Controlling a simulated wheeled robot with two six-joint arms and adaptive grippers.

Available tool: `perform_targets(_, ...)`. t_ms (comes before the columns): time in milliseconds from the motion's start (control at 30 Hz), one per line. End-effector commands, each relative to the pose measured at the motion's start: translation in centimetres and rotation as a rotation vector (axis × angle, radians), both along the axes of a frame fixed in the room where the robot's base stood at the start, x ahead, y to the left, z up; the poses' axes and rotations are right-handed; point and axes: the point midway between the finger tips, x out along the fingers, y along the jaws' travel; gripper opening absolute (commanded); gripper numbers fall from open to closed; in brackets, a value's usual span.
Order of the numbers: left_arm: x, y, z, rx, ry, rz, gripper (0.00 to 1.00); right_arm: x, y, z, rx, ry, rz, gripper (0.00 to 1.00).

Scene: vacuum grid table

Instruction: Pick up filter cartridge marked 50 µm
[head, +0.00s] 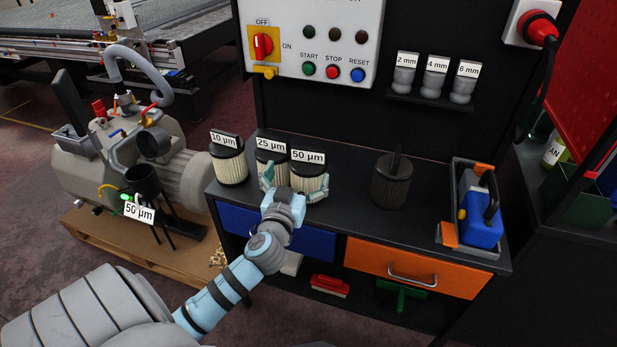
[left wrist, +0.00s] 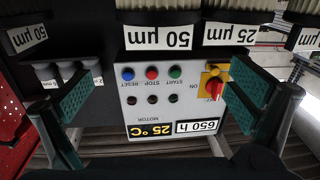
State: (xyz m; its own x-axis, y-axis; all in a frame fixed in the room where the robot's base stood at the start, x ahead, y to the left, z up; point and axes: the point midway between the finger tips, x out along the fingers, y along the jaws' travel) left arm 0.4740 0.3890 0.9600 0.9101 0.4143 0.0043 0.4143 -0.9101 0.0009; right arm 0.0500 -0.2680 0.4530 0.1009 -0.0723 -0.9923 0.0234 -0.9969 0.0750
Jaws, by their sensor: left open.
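The cartridge marked 50 µm (head: 309,175) stands upright on the black bench, pale and pleated with a dark top handle bearing a white label. In the head view my left gripper (head: 295,184) is open in front of it, with one finger towards each side. I cannot tell whether they touch it. In the left wrist view, upside down, its label (left wrist: 158,38) shows at the top, above and between the spread fingers (left wrist: 160,98). The cartridge marked 25 µm (head: 270,158) stands close on its left, behind one finger. My right gripper is out of view.
The 10 µm cartridge (head: 229,164) stands farther left. A dark cartridge (head: 391,180) stands to the right, with clear bench between. A blue container (head: 481,215) sits at the right end. A control panel (head: 312,45) rises behind. A 50 µm tag (head: 139,211) shows at the pump (head: 185,170).

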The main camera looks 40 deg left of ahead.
Motion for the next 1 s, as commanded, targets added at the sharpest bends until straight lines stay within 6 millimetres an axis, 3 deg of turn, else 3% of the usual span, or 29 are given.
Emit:
perform_targets(100, 2.7, 1.2, 0.1, 0.000, -0.001, 0.001, 1.00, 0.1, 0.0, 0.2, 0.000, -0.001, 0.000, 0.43)
perform_targets(500, 8.5, 3.7, 0.2, 0.000, 0.003, -0.001, 1.00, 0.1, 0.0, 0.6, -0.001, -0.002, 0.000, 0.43)
perform_targets(733, 8.9, 3.8, 0.1, 0.000, 0.003, -0.004, 1.00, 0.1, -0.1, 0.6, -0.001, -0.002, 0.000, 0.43)
perform_targets(1000, 8.9, 3.8, 0.1, 0.000, 0.003, -0.004, 0.57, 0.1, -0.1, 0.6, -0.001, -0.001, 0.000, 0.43)
